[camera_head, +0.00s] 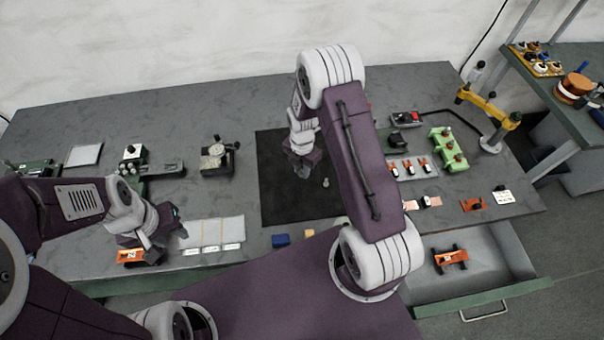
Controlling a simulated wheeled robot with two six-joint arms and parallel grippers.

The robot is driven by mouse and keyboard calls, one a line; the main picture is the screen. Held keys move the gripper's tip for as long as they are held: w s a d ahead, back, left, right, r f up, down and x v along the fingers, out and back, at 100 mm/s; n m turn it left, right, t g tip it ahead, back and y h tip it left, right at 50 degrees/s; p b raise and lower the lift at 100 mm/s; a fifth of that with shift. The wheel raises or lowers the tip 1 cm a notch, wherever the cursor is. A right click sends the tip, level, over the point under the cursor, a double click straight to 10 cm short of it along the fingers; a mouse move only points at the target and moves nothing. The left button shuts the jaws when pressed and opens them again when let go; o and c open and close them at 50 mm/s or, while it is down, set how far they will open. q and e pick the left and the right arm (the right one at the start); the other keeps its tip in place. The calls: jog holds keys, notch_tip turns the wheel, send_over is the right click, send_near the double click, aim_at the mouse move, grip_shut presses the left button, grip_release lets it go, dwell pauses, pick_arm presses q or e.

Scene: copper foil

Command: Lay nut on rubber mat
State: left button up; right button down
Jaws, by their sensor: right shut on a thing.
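The black rubber mat (272,190) lies flat on the grey bench near the middle. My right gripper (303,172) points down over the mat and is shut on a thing. The held thing is too small and hidden to make out, and I cannot tell its height above the mat. A small pale metal piece (326,183) is on the mat just right of the gripper; I cannot tell whether it is a nut or a bolt. My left gripper (172,235) is over the front left of the bench, away from the mat; its jaw opening is unclear.
Left of the mat stands a small dark fixture (216,158). Pale sheets (212,233) lie at the front left. A green block holder (449,150) and a yellow-armed lamp or stand (488,108) are at the right. An open drawer (480,275) juts out at the front right.

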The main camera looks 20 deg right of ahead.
aim_at(302, 180)
jog(key=shift+w+f, duration=0.15)
notch_tip(302, 180, down, 4)
jog(key=shift+r+p, duration=0.25)
jog(key=shift+p, duration=0.25)
jog(key=shift+f, duration=0.35)
jog(key=c, duration=1.3)
grip_release()
jog(key=shift+o, duration=0.2)
